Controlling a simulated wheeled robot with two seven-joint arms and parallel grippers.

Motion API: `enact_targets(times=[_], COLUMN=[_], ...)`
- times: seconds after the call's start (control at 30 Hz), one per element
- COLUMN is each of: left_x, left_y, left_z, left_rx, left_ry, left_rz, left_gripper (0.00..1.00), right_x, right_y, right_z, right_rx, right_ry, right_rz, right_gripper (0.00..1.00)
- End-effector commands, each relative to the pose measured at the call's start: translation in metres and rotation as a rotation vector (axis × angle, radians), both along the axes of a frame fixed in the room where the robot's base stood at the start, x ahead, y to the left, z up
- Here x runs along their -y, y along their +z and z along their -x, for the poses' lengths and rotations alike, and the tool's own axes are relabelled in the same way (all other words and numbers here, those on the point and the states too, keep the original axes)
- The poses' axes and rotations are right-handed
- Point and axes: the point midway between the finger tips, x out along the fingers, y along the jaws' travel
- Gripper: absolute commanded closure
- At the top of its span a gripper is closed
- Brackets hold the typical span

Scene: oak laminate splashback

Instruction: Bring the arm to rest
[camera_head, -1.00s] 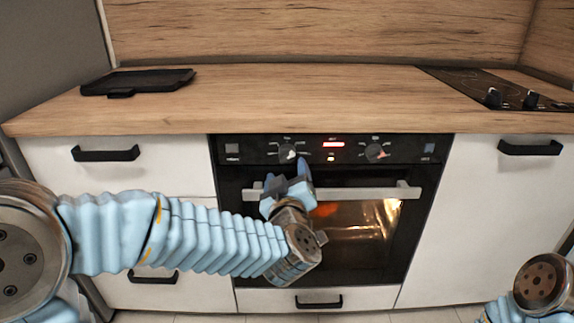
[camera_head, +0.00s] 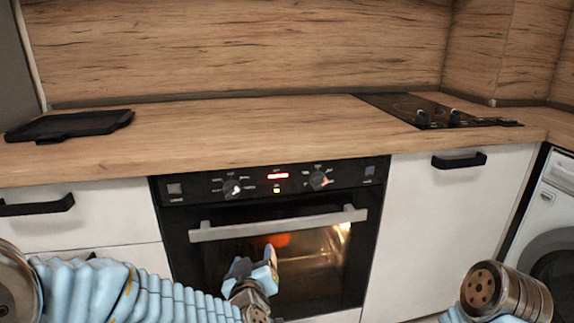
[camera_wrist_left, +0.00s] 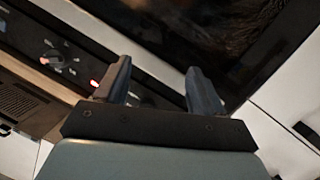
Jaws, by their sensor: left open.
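My left arm comes in from the lower left in the head view. Its gripper (camera_head: 254,268) is in front of the oven door, below the door handle (camera_head: 278,225). In the left wrist view the left gripper (camera_wrist_left: 158,82) shows two fingers standing apart with nothing between them. The oven (camera_head: 180,245) has a lit window and a panel with two knobs and a red display. My right arm (camera_head: 505,292) shows only in part at the lower right of the head view. Its gripper is out of the picture.
A wooden worktop (camera_head: 240,125) runs above the oven, with a black tray (camera_head: 72,125) at the left and a black hob (camera_head: 430,110) at the right. White cupboards (camera_head: 440,220) flank the oven. A washing machine (camera_head: 550,215) stands at the far right.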

Motion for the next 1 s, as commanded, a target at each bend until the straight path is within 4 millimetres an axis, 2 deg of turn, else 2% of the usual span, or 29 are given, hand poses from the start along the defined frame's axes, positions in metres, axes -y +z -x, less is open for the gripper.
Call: enact_targets(times=[0.03,0.07,0.1,0.17,0.2,0.27,0.3,0.4,0.5,0.63,0.7,1.0], left_x=[0.0,0.002,0.003,0.003,0.003,0.002,0.002,0.001,0.001,0.001,0.002,0.002], left_y=[-0.049,-0.076,-0.112,-0.164,-0.198,-0.246,-0.274,-0.332,-0.367,-0.388,-0.393,-0.393], left_z=[-0.006,-0.007,-0.005,0.006,0.017,0.039,0.057,0.106,0.152,0.19,0.199,0.199], left_rx=[-0.108,-0.169,-0.255,-0.386,-0.476,-0.613,-0.703,-0.908,-1.068,-1.191,-1.218,-1.221], left_ry=[-0.048,-0.084,-0.13,-0.192,-0.233,-0.29,-0.327,-0.407,-0.47,-0.521,-0.534,-0.535], left_rz=[-0.016,-0.021,-0.021,-0.014,-0.004,0.017,0.034,0.086,0.135,0.176,0.185,0.187], left_gripper=[0.31,0.31,0.31,0.31,0.31,0.31,0.31,0.31,0.31,0.31,0.31,0.31], right_x=[0.0,0.0,0.0,0.0,0.0,0.0,0.0,0.0,0.0,0.0,0.0,0.0], right_y=[0.0,0.0,0.0,0.0,0.0,0.0,0.0,0.0,0.0,0.0,0.0,0.0], right_z=[0.0,0.0,0.0,0.0,0.0,0.0,0.0,0.0,0.0,0.0,0.0,0.0], right_rx=[0.0,0.0,0.0,0.0,0.0,0.0,0.0,0.0,0.0,0.0,0.0,0.0], right_ry=[0.0,0.0,0.0,0.0,0.0,0.0,0.0,0.0,0.0,0.0,0.0,0.0], right_rz=[0.0,0.0,0.0,0.0,0.0,0.0,0.0,0.0,0.0,0.0,0.0,0.0], right_gripper=[0.62,0.62,0.62,0.62,0.62,0.62,0.62,0.62,0.62,0.62,0.62,0.62])
